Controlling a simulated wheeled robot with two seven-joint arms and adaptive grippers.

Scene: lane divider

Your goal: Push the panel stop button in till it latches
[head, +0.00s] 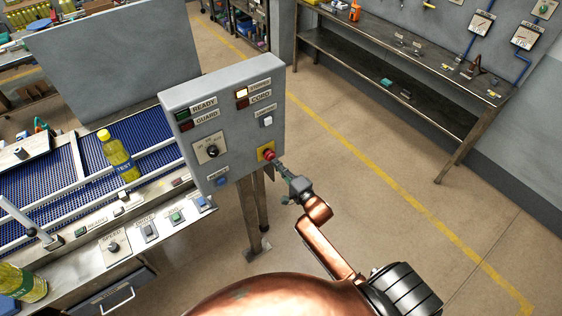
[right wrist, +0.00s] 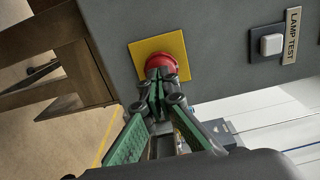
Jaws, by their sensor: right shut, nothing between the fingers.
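The red stop button (head: 268,155) sits on a yellow square plate at the lower right of the grey panel box (head: 180,105). In the right wrist view the button (right wrist: 161,62) shows above my fingertips, on its yellow plate (right wrist: 138,48). My right gripper (head: 282,166) is shut and empty, with its fingertips at the front of the button. It also shows in the right wrist view (right wrist: 158,88), where the fingertips cover the button's lower part. I cannot tell whether they touch it or how far in it is. My left gripper is not in view.
The panel also carries a black rotary knob (head: 212,150), a blue button (head: 221,181), a white switch (head: 266,121) and indicator labels; one lamp is lit. A blue conveyor (head: 140,130) with a yellow bottle (head: 117,158) is left. Open floor lies right of the panel.

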